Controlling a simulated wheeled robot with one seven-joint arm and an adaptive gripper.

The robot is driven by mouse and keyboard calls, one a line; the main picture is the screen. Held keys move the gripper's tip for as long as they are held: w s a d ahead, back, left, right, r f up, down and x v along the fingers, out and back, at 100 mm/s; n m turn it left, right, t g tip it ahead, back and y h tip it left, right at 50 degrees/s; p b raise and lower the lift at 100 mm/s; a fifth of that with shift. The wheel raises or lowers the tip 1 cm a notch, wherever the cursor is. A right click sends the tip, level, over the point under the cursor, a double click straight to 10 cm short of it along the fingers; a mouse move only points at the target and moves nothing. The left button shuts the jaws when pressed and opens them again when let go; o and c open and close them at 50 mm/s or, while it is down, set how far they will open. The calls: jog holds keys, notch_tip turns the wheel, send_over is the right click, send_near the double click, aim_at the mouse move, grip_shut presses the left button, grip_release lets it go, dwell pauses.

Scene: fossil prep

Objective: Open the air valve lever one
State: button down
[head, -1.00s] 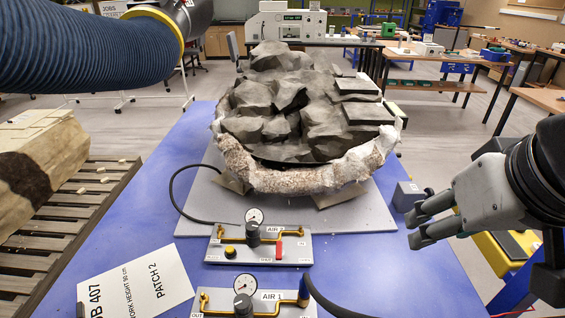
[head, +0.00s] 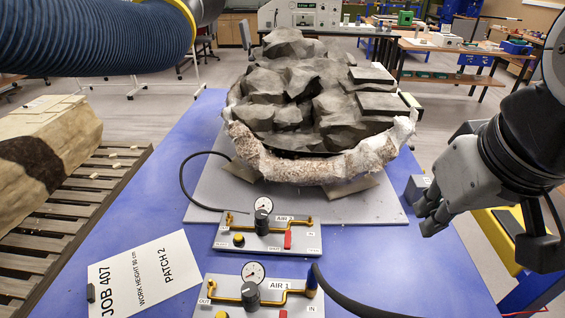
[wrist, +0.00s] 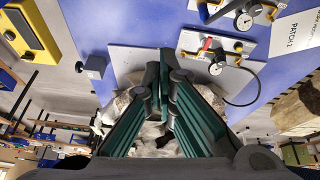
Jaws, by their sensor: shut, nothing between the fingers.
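The AIR 1 panel (head: 212,290) lies at the bottom edge of the head view, with a gauge, a black knob and yellow pipes. Only the top of its red lever (head: 283,314) shows; the rest is cut off by the frame. The AIR 2 panel (head: 230,246) sits just behind it, with a red lever (head: 288,240). My gripper (head: 428,222) is shut and empty, right of both panels and apart from them. In the wrist view my gripper (wrist: 165,62) points toward the board, with the AIR 2 panel (wrist: 243,44) to its right and part of the AIR 1 panel (wrist: 225,12) beyond.
A rock-filled plaster jacket (head: 300,165) stands behind the panels. A grey block (head: 416,187) sits near my gripper. A black hose (head: 345,303) runs from AIR 1 to the right. A JOB 407 sheet (head: 140,275) lies left. The blue table right of the panels is mostly bare.

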jog(key=w+a+f+n+g+h+b, duration=0.1)
jog(key=w+a+f+n+g+b, duration=0.2)
jog(key=a+f, duration=0.4)
jog(key=w+a+f+n+b, duration=0.1)
jog(key=w+a+f+n, duration=0.35)
jog(key=a, duration=0.35)
jog(key=s+a+f+n+h+b, duration=0.1)
jog(key=s+a+f+n+b, duration=0.1)
jog(key=a+f, duration=0.5)
jog(key=s+a+f+n+g+h+b, duration=0.1)
jog(key=s+a+f+n+h+b, duration=0.1)
jog(key=s+a+f+n, duration=0.3)
jog(key=a+f+n, duration=0.2)
jog(key=a+f, duration=0.1)
jog(key=a, duration=0.1)
jog(key=shift+s+f+g, duration=0.25)
jog(key=shift+f+g, duration=0.05)
jog(key=shift+d, duration=0.1)
